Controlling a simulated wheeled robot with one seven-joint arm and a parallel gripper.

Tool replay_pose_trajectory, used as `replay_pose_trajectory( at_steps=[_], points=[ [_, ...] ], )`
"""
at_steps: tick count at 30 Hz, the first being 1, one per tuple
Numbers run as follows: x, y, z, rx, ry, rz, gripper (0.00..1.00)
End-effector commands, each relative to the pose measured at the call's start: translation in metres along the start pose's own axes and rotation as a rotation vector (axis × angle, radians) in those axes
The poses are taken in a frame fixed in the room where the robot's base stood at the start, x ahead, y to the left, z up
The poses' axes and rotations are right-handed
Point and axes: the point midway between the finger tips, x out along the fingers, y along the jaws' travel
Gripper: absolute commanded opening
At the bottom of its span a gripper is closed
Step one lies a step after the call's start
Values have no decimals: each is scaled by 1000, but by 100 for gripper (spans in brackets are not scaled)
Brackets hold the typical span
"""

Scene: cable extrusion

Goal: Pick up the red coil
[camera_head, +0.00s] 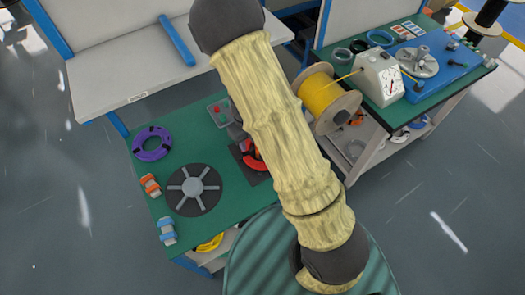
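A red coil (249,161) lies on a dark square plate on the green top of the workbench (147,207), near the bench's right side. My own arm, in a yellowish sleeve, crosses in front of it and hides its right part. My gripper cannot be made out. A small grey and dark shape beside the arm, just above the coil, is too covered to identify.
On the same bench are a purple coil (152,143), a dark spoked disc (194,190) and orange and blue clamp-like pieces at the left edge. A yellow spool (322,97) and a second bench with a gauge box (379,79) stand to the right.

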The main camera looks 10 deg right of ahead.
Motion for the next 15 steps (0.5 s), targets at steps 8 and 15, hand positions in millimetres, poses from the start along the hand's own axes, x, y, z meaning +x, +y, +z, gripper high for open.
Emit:
replay_pose_trajectory(
  at_steps=[8, 15],
  points=[
    [48, 0, -1, 1, 4, 2, 30],
    [59, 0, 0, -1, -1, 0, 30]
  ],
)
